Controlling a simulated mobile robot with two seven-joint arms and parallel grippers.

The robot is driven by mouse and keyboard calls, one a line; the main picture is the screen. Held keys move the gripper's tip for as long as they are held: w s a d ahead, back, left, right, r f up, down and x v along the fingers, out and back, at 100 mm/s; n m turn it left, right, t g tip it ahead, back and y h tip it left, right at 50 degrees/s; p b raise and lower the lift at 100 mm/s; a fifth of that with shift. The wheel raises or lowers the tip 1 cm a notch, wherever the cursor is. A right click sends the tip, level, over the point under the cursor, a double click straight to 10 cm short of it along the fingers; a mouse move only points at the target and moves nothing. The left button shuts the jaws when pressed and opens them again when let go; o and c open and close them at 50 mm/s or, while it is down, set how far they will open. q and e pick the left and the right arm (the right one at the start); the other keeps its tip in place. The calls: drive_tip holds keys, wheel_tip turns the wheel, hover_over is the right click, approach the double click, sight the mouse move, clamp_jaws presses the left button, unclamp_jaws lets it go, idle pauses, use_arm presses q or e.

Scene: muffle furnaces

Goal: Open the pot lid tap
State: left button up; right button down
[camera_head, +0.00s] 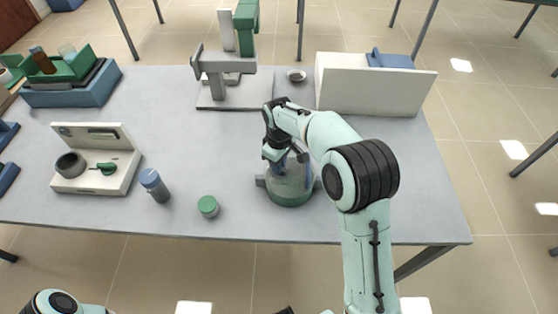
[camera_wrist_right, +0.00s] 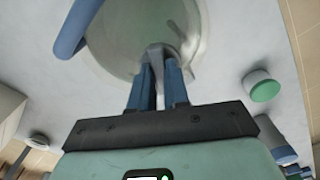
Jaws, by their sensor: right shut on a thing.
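The pot (camera_head: 288,197) is a round, see-through vessel with a green base, standing on the grey table right of the middle. My right gripper (camera_head: 290,163) reaches down over it from the right. In the right wrist view the see-through lid (camera_wrist_right: 120,42) fills the top middle. The blue fingers of my right gripper (camera_wrist_right: 158,78) are shut on the small grey tap (camera_wrist_right: 156,52) on the lid. The fingers partly hide the tap, so its turn angle is unclear. Only a piece of my left arm shows at the bottom left of the head view; its gripper is out of sight.
A green-topped jar (camera_head: 208,206) and a blue-capped bottle (camera_head: 154,184) stand left of the pot. A white device (camera_head: 97,178) is farther left. A grey stand (camera_head: 226,88), a small bowl (camera_head: 296,75) and a white box (camera_head: 370,88) are behind. The table's front edge is near.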

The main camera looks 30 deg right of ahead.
drive_tip(key=m+p, duration=0.1)
drive_tip(key=m, duration=0.4)
drive_tip(key=shift+m, duration=0.3)
use_arm(q)
drive_tip(key=w+r, duration=0.1)
drive_tip(key=w+r+p, duration=0.1)
drive_tip(key=r, duration=0.1)
drive_tip(key=shift+r, duration=0.15)
use_arm(e)
drive_tip(key=m, duration=0.5)
drive_tip(key=shift+m, duration=0.3)
use_arm(q)
drive_tip(key=shift+w, duration=0.1)
use_arm(e)
drive_tip(key=c, duration=1.1)
unclamp_jaws()
use_arm(q)
drive_tip(key=shift+w+r+p, duration=0.8)
drive_tip(key=shift+r+p, duration=0.15)
use_arm(e)
wheel_tip(320, 180, up, 13)
drive_tip(key=shift+r, duration=0.2)
